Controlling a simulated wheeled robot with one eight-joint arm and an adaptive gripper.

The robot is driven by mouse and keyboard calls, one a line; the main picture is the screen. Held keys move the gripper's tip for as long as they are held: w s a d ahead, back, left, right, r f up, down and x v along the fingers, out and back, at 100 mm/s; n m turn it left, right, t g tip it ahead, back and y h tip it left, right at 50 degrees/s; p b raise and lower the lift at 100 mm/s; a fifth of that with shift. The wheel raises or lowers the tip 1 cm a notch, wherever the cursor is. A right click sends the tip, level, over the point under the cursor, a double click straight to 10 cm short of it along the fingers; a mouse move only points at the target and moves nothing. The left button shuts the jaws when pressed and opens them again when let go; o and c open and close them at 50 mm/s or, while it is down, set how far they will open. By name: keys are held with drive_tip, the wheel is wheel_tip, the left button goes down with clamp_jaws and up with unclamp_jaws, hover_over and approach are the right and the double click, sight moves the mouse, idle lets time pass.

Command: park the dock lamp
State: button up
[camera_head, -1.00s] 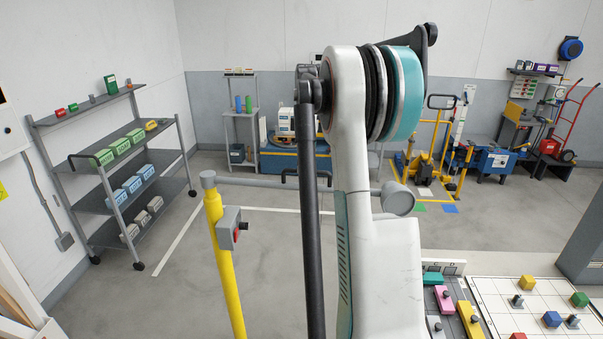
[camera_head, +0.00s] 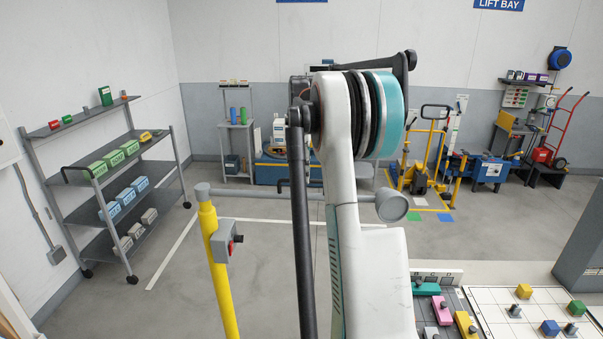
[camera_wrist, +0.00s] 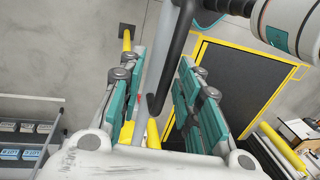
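The dock lamp has a yellow post (camera_head: 220,270) with a grey horizontal arm (camera_head: 255,193) running right to a round grey lamp head (camera_head: 391,206). A grey box with a red button (camera_head: 228,242) is on the post. A black handle shows beside the arm, partly hidden by my arm. In the wrist view, my gripper (camera_wrist: 155,78) has its teal-padded fingers spread apart. A black bent bar (camera_wrist: 170,70) and a grey bar lie between them; contact is not clear. My gripper is hidden in the head view.
A grey shelf rack (camera_head: 110,190) with boxes stands left. A workbench (camera_head: 480,272) with coloured blocks is at lower right. A yellow pallet truck (camera_head: 425,165) and a red hand truck (camera_head: 565,130) stand at the back. Open floor lies behind the lamp.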

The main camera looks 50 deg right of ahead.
drive_tip(key=shift+s+a+r, duration=0.15)
drive_tip(key=shift+s, duration=0.05)
wheel_tip(320, 180, up, 12)
drive_tip(key=w+d, duration=0.1)
drive_tip(key=d, duration=0.1)
drive_tip(key=shift+w+f, duration=0.2)
drive_tip(key=shift+w, duration=0.1)
drive_tip(key=shift+w, duration=0.1)
idle(0.4)
